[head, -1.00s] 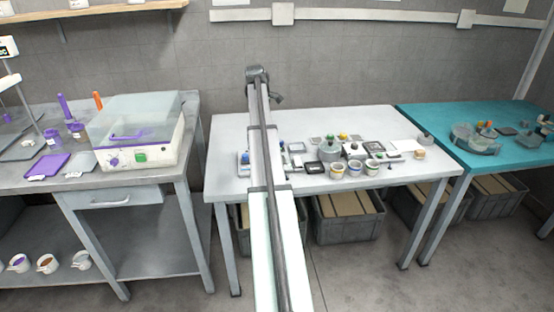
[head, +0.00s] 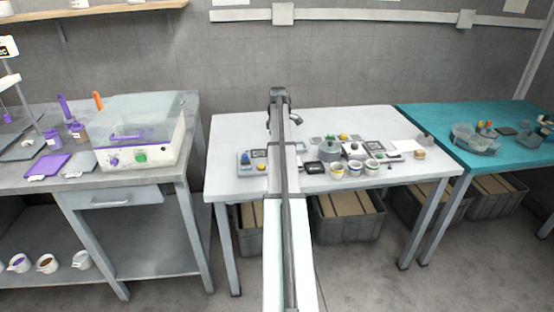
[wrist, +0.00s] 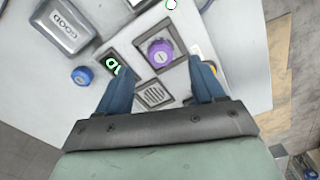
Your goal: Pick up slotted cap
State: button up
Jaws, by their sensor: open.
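In the wrist view, a purple round cap (wrist: 160,54) with a small pale mark on top sits in a dark square frame on a light panel. A smaller blue round cap (wrist: 82,76) lies to its left on the pale surface, outside my fingers. I cannot tell for sure which one is the slotted cap. My gripper (wrist: 158,66) is open and empty, its blue fingers on either side of the purple cap's frame. The gap in height is unclear.
A grey embossed box (wrist: 65,25) is at the wrist view's upper left. A slotted grille plate (wrist: 154,95) and a dark tile with green marks (wrist: 118,66) lie near my fingers. On the white table (head: 225,130), cups and a grey lidded pot (head: 328,149) stand right of my arm.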

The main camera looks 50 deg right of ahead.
jog(key=shift+f, duration=2.8)
jog(key=c, duration=1.2)
